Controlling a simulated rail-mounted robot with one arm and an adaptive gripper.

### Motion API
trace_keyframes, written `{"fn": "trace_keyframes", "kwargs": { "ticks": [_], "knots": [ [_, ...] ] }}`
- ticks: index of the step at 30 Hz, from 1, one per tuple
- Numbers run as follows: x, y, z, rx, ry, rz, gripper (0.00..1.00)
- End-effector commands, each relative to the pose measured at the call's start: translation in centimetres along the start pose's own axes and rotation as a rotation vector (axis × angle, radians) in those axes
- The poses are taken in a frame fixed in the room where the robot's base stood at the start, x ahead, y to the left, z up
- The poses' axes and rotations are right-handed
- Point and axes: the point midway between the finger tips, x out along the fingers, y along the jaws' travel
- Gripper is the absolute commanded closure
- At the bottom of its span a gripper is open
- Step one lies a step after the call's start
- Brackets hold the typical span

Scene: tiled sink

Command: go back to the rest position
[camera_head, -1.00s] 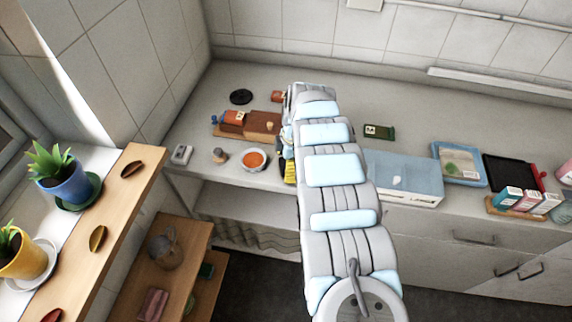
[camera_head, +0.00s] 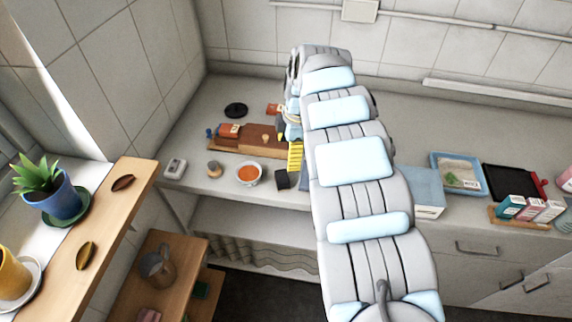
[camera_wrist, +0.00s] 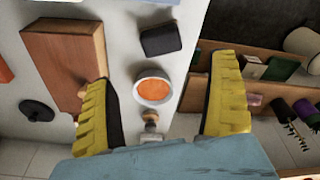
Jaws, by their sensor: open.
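My gripper (camera_wrist: 166,108) is open and empty in the wrist view, its two yellow fingers spread wide. Beneath it lie a white bowl of orange contents (camera_wrist: 153,89), a small knobbed object (camera_wrist: 151,128) and a dark block (camera_wrist: 161,40). In the head view my arm reaches over the counter, and part of a yellow finger (camera_head: 295,156) shows beside it, right of the bowl (camera_head: 249,174).
A wooden board (camera_head: 245,142) with a red-orange item (camera_head: 229,130) lies behind the bowl. A black disc (camera_head: 235,110) is at the back. Boxes (camera_head: 512,206), a blue tray (camera_head: 457,172) and a black tray (camera_head: 508,183) stand right. A shelf with potted plants (camera_head: 57,194) is left.

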Motion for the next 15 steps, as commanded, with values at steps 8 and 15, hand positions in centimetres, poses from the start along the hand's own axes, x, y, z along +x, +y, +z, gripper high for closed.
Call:
{"fn": "trace_keyframes", "kwargs": {
  "ticks": [8, 15],
  "knots": [
    [-1.07, -0.14, -0.04, 0.0, 0.001, -0.005, 0.1],
    [-1.09, -0.13, -0.03, 0.0, 0.001, -0.004, 0.1]
  ]
}}
